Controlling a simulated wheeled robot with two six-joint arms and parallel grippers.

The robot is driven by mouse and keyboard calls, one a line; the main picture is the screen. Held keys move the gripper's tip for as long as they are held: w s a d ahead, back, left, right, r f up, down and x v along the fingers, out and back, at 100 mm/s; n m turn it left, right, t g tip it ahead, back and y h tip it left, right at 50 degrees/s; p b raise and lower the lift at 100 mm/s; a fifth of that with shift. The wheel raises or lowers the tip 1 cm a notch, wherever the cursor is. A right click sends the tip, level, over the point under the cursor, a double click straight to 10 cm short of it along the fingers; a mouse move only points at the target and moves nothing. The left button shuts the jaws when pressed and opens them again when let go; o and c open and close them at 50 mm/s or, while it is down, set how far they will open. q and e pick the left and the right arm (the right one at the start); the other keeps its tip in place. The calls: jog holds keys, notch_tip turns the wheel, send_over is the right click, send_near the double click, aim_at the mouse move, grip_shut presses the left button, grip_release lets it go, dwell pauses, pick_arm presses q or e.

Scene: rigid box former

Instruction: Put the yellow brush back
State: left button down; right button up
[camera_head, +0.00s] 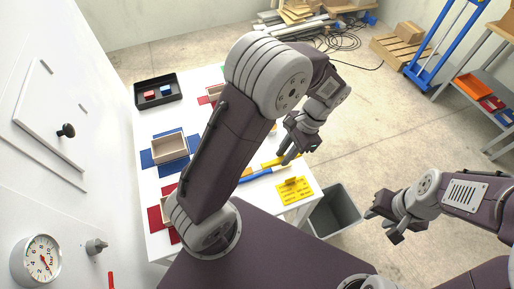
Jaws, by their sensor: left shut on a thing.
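The yellow brush (271,163) shows as a yellow strip on the right part of the white table, at the fingertips of my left gripper (287,158). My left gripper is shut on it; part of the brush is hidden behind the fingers. A blue brush-like strip (262,175) lies just in front of it, close to a small orange-yellow piece (246,172). My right gripper (381,226) is open and empty, out over the floor to the right of the table.
A yellow plate with markings (293,190) lies near the table's right corner. A grey bin (336,211) stands on the floor beside it. Open wooden boxes (170,148) on blue and red sheets and a black tray (158,91) occupy the left. My arm hides the table's middle.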

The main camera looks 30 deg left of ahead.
pick_arm(q)
jog(key=w+a+f, duration=0.2)
jog(key=w+a+f+p, duration=0.1)
jog(key=w+a+f, duration=0.1)
jog(key=a, duration=0.1)
jog(key=w+a+f, duration=0.2)
jog(key=w, duration=0.1)
jog(key=shift+a+p, duration=0.35)
jog(key=shift+a, duration=0.05)
jog(key=shift+s+f, duration=0.1)
jog(key=shift+f, duration=0.05)
notch_tip(320, 180, down, 4)
jog(key=shift+r+p, duration=0.2)
jog(key=shift+p, duration=0.3)
jog(key=shift+f, duration=0.15)
jog(key=c, duration=1.6)
grip_release()
jog(key=o, duration=0.3)
jog(key=shift+o, duration=0.2)
